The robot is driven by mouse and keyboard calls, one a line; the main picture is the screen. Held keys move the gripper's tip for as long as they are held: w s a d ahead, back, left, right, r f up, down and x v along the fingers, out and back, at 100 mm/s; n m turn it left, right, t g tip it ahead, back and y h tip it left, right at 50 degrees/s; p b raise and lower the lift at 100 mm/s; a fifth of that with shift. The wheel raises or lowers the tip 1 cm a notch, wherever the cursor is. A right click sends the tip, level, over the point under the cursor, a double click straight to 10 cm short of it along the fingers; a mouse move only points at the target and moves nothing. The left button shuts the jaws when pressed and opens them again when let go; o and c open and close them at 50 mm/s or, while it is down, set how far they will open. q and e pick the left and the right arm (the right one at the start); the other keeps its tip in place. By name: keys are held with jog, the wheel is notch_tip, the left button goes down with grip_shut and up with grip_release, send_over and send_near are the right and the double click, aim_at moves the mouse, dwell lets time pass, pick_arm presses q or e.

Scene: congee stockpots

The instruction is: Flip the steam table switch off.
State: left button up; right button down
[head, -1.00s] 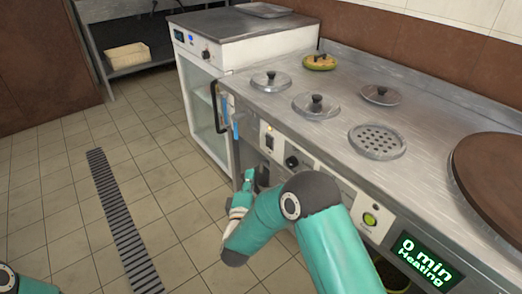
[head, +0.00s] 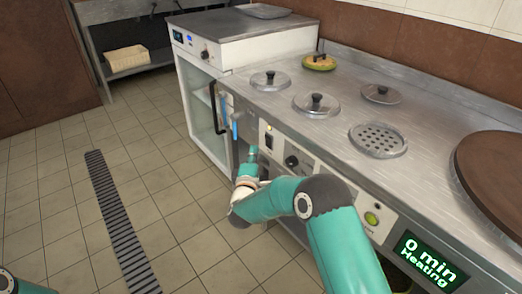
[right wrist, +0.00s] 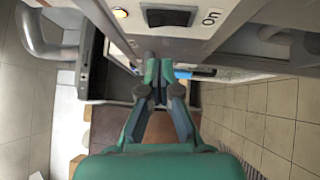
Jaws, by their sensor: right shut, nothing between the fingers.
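The steam table (head: 330,95) has a front panel with a dark rocker switch (head: 268,140) below a lit amber lamp. The switch also shows in the right wrist view (right wrist: 168,17), at the top, with an "On" label beside it. Which way it is tipped is hard to tell. My right gripper (head: 252,154) is just below and left of the switch in the head view. In the right wrist view its fingers (right wrist: 159,72) are shut and empty, below the switch in the picture and apparently apart from it. My left gripper is out of view.
A black knob (head: 291,161) and a green button (head: 371,219) sit right of the switch. A green display (head: 430,262) reads "0 min Heating". A white glass-door cabinet (head: 203,110) stands left. The tiled floor is free.

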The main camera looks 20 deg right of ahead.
jog(key=d, duration=0.2)
jog(key=w+d, duration=0.1)
jog(key=shift+w+d+r+b, duration=0.2)
jog(key=shift+d+b, duration=0.15)
jog(key=shift+d, duration=0.05)
jog(key=shift+r, duration=0.1)
jog(key=shift+w+d+r+m+g+p, duration=0.1)
jog(key=shift+d+r+m+g+p, duration=0.3)
jog(key=shift+p, duration=0.7)
jog(key=shift+f, duration=0.25)
jog(key=p, duration=0.3)
send_near(267, 139)
jog(key=s+a+r, duration=0.1)
jog(key=s+a, duration=0.2)
jog(key=a, duration=0.2)
jog(key=shift+s, duration=0.4)
